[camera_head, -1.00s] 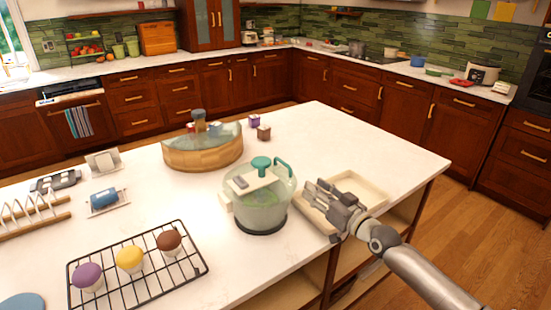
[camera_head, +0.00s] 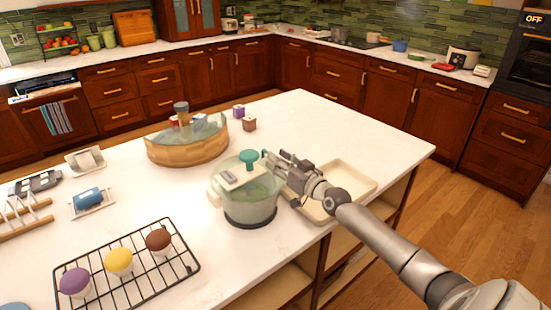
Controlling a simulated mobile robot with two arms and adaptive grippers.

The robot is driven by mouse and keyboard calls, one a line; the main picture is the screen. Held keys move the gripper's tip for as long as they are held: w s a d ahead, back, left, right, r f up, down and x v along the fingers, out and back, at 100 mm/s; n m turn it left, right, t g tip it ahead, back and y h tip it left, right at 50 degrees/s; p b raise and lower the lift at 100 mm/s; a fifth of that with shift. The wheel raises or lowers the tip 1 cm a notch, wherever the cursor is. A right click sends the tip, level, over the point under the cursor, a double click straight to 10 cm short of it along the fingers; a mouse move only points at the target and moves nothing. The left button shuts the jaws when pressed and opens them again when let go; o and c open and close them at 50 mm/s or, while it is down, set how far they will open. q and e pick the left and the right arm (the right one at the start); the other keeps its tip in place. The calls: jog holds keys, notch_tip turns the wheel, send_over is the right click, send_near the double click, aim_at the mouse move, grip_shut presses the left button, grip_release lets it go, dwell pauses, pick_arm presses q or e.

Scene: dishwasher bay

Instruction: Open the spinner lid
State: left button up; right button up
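The salad spinner (camera_head: 248,207) stands upright on the white counter, with a clear greenish bowl and a dark base. Its lid (camera_head: 234,178) is on, with a pale bar and a teal knob (camera_head: 249,157) on top. A teal handle shows at the lid's right rim, partly hidden by my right gripper (camera_head: 275,163). The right gripper's fingertips are at that handle and rim; I cannot tell whether they touch or how far apart they are. My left gripper is not in view.
A beige tray (camera_head: 362,181) lies right of the spinner, partly under my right arm. A wooden-sided bowl (camera_head: 187,151) stands behind it. A black wire rack (camera_head: 146,287) with three cupcakes is at front left. The counter's back right is clear.

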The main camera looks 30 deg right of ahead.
jog(key=shift+w, duration=0.95)
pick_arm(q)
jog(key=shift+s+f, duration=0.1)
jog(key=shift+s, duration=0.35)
pick_arm(e)
jog(key=shift+f, duration=0.1)
grip_shut()
